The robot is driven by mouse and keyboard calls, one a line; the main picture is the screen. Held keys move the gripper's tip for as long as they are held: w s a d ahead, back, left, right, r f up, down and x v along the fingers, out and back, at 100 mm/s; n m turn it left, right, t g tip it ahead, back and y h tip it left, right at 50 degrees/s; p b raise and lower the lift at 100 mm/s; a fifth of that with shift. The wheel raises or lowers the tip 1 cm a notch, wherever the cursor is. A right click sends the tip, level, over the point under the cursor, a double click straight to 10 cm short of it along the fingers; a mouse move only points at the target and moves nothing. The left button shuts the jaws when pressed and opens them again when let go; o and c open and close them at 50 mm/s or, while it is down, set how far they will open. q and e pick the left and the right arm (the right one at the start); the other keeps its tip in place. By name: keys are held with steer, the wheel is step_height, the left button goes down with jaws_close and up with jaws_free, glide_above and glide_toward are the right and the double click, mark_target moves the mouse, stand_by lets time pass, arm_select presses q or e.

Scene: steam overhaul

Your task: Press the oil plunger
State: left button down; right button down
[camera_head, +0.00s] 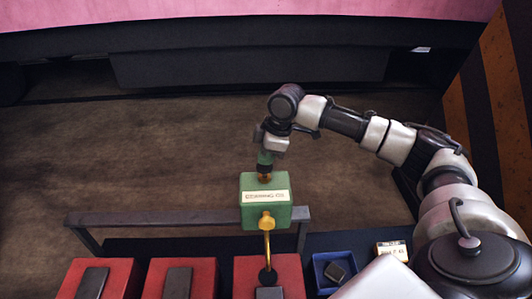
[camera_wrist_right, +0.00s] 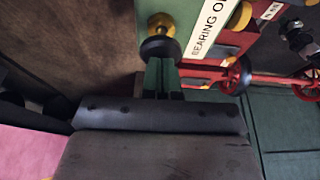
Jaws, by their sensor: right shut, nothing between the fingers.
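The green oil box (camera_head: 254,187) has a pale lettered label and a brass spout (camera_head: 267,240) curving down at its front. The oil plunger (camera_head: 264,175), a dark knob on a brass collar, stands on its top. The plunger knob also shows in the right wrist view (camera_wrist_right: 160,48). My right gripper (camera_head: 265,158) points down directly over the plunger. In the wrist view its green fingers (camera_wrist_right: 163,68) are together, with their tips at the knob and nothing between them. I cannot tell whether they touch it. My left gripper is not in view.
A grey rail (camera_head: 150,218) runs beside the oil box. Red blocks (camera_head: 125,270) with dark pads line the front edge. A blue tray (camera_head: 318,272) holding a dark piece and a small labelled box (camera_head: 392,250) stand to the right. The brown floor behind is clear.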

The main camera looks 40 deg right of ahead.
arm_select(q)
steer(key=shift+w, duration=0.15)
arm_select(e)
steer(key=shift+f, duration=0.1)
steer(key=shift+s+f, duration=0.1)
steer(key=shift+f, duration=1.35)
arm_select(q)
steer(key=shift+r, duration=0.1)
